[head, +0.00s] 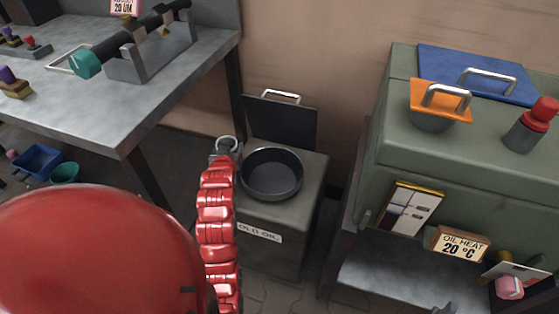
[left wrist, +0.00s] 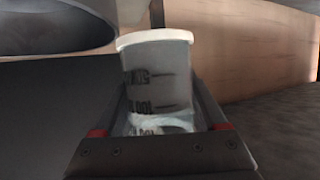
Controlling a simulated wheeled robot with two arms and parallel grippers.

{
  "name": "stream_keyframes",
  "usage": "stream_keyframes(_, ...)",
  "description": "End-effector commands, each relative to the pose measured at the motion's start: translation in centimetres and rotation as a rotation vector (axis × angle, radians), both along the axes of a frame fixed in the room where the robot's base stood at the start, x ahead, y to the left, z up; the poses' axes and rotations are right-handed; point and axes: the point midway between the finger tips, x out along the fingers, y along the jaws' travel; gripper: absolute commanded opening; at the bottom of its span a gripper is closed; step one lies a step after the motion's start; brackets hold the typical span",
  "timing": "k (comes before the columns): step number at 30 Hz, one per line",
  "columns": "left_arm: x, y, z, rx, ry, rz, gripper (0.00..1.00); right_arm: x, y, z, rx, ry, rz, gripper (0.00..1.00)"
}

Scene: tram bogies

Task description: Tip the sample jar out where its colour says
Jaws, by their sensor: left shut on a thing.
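My left gripper (head: 224,155) is shut on the sample jar (left wrist: 157,80), whose pale ring-shaped rim shows at the fingertips in the head view. In the left wrist view the jar is translucent grey with a white rim and dark printed marks, between the two fingers (left wrist: 160,125). I cannot tell the colour of its contents. The gripper is at the left edge of the grey OLD OIL bin (head: 305,195). The bin has a round dark opening (head: 271,175), and its black lid (head: 283,121) stands raised behind it. My right gripper is not in view.
A green cabinet (head: 400,145) at right carries a blue lid (head: 460,68), an orange lid (head: 440,104) and a red-topped container (head: 530,125). A metal workbench (head: 120,110) is at left. Blue (head: 38,162) and green (head: 65,173) containers are beneath it.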

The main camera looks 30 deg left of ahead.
Motion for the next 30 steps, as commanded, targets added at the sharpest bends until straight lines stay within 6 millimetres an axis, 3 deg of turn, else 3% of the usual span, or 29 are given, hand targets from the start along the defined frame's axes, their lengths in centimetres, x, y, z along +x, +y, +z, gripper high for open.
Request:
stream_keyframes(17,0.2,-0.3,0.1,0.043,0.022,-0.003,0.10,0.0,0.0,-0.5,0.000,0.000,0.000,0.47)
stream_keyframes(30,0.8,-1.4,0.4,0.227,0.122,-0.003,0.10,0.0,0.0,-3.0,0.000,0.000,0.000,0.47)
